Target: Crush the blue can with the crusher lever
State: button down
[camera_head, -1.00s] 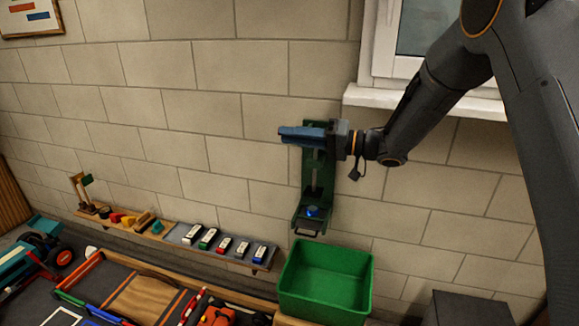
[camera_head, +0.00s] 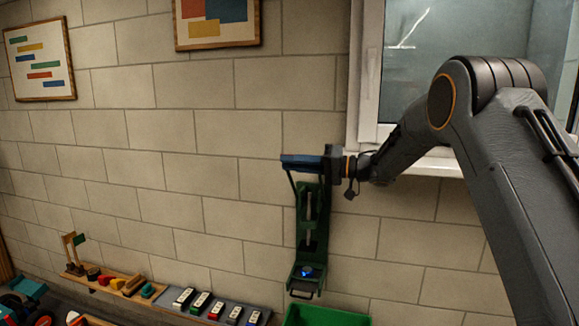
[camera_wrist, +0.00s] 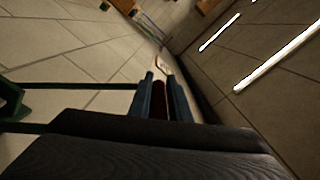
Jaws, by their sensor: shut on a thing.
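The green can crusher (camera_head: 310,240) is mounted upright on the brick wall. The blue can (camera_head: 307,271) sits low in it and shows only as a small blue shape. My gripper (camera_head: 292,161), with blue fingers, is above the crusher's top, pointing left. The fingers are shut on the lever's grip; in the wrist view my gripper (camera_wrist: 165,80) has a dark red bar between its fingers. A thin green arm of the lever (camera_head: 291,182) runs from the fingers down to the crusher; this lever arm also shows in the wrist view (camera_wrist: 80,86).
A green bin (camera_head: 325,316) stands below the crusher. A wall shelf (camera_head: 150,292) with small coloured items is at lower left. A window (camera_head: 450,70) with a white sill is at right, close behind my arm.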

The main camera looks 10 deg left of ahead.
jog(key=shift+d+f, duration=0.1)
jog(key=shift+f, duration=0.15)
jog(key=c, duration=1.6)
grip_release()
jog(key=shift+w+d, duration=0.1)
jog(key=shift+w, duration=0.15)
jog(key=shift+s, duration=0.1)
jog(key=d+b, duration=0.1)
jog(key=d, duration=0.3)
jog(key=d+b, duration=0.1)
jog(key=d, duration=0.1)
jog(key=shift+s+d+b, duration=0.25)
jog(key=shift+d+b, duration=0.05)
jog(key=shift+s+d, duration=0.1)
jog(key=shift+d, duration=0.35)
jog(key=shift+c, duration=0.3)
